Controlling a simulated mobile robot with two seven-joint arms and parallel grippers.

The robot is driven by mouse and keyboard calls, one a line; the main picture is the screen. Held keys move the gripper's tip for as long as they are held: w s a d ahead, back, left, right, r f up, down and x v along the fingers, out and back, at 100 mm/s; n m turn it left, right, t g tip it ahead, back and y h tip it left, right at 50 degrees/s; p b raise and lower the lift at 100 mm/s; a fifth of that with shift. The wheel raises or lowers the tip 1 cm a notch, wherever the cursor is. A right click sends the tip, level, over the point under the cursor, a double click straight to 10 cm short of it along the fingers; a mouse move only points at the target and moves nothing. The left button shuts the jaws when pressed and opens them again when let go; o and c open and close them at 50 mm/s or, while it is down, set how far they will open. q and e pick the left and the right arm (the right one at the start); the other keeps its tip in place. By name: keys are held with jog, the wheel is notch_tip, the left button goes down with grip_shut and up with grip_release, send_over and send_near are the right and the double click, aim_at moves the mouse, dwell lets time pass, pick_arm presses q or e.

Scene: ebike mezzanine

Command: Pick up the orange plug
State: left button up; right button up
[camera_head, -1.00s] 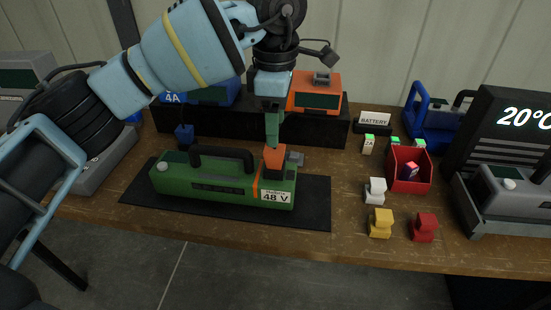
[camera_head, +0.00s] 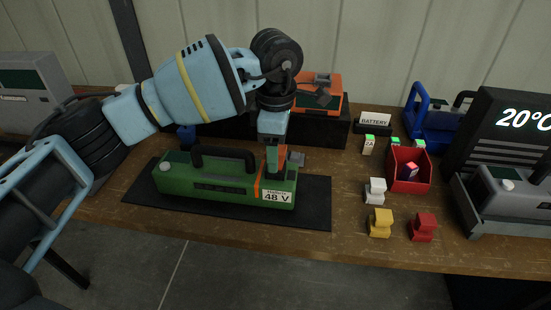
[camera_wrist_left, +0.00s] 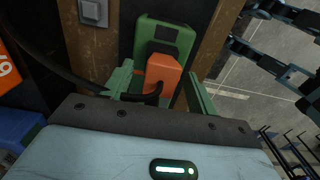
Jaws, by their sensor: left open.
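The orange plug (camera_wrist_left: 162,76) sits on the right end of the green 48 V battery (camera_head: 222,184), and a dark cable runs to it in the wrist view. In the head view the plug is mostly hidden by my gripper. My left gripper (camera_head: 275,160) points down over that end of the battery. In the wrist view its two green fingers (camera_wrist_left: 160,88) are open, one on each side of the plug, with visible gaps. My right gripper is not in view.
The battery lies on a black mat (camera_head: 315,205). An orange charger (camera_head: 326,84) stands on a black riser behind. To the right are a red bin (camera_head: 409,184) and white, yellow (camera_head: 380,222) and red plugs (camera_head: 423,227). The bench front edge is clear.

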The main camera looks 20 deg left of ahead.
pick_arm(q)
jog(key=shift+f, duration=0.25)
jog(key=shift+c, duration=0.4)
jog(key=c, duration=1)
jog(key=shift+r, duration=0.15)
